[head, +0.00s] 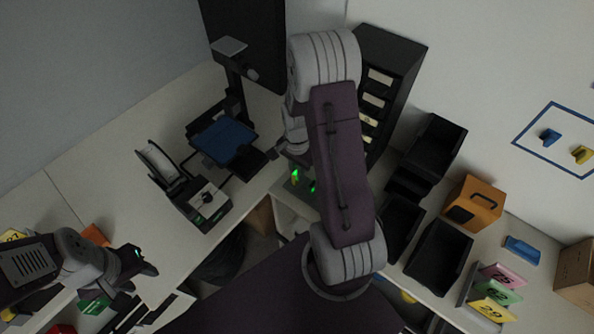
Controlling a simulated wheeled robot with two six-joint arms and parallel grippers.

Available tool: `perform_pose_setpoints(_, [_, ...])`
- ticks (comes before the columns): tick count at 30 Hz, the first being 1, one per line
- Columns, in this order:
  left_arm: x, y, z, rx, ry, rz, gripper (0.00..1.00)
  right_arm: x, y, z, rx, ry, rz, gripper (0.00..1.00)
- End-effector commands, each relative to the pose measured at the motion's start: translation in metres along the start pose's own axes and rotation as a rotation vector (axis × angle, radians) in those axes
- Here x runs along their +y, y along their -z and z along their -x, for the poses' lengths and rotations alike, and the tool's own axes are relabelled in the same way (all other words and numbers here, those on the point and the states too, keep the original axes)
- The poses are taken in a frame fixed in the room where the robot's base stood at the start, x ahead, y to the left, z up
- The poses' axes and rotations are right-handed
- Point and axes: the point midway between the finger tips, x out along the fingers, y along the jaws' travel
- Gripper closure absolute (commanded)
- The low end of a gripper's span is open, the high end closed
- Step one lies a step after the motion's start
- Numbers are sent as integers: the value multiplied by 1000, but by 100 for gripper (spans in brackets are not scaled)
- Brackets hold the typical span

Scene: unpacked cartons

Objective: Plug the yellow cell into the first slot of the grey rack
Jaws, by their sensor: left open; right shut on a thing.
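My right gripper (303,180) hangs past the folded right arm, over the inner end of the right-hand counter. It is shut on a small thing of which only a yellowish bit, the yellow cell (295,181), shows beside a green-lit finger. A dark grey surface shows just below it; I cannot tell whether this is the grey rack, and I cannot make out its slots. I cannot tell whether the cell touches anything. My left gripper (146,261) is open and empty at the lower left, over the left counter's front edge. My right arm hides part of the middle.
A dark drawer tower (401,65) stands behind my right arm. Black bins (440,255), an orange box (474,203) and numbered cards (492,309) fill the right counter. A label printer (207,203) and blue-topped device (224,139) stand on the left counter.

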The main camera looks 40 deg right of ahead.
Motion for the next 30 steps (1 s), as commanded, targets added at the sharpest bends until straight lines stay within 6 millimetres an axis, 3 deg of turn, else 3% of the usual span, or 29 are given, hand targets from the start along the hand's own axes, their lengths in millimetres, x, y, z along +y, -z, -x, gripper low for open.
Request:
perform_pose_setpoints(11, [0,0,-2,0,0,0,58,0,0,-3,0,0,0,100])
perform_pose_setpoints(12, [0,0,-2,0,0,0,58,0,0,-3,0,0,0,81])
perform_pose_setpoints(14, [0,0,-2,0,0,0,58,0,0,-3,0,0,0,64])
perform_pose_setpoints(15, [0,0,-2,0,0,0,58,0,0,-3,0,0,0,61])
perform_pose_setpoints(25, [0,0,-3,0,0,0,58,0,0,1,1,2,0,61])
perform_pose_setpoints(30, [0,0,-5,0,0,0,58,-2,1,34,5,7,0,61])
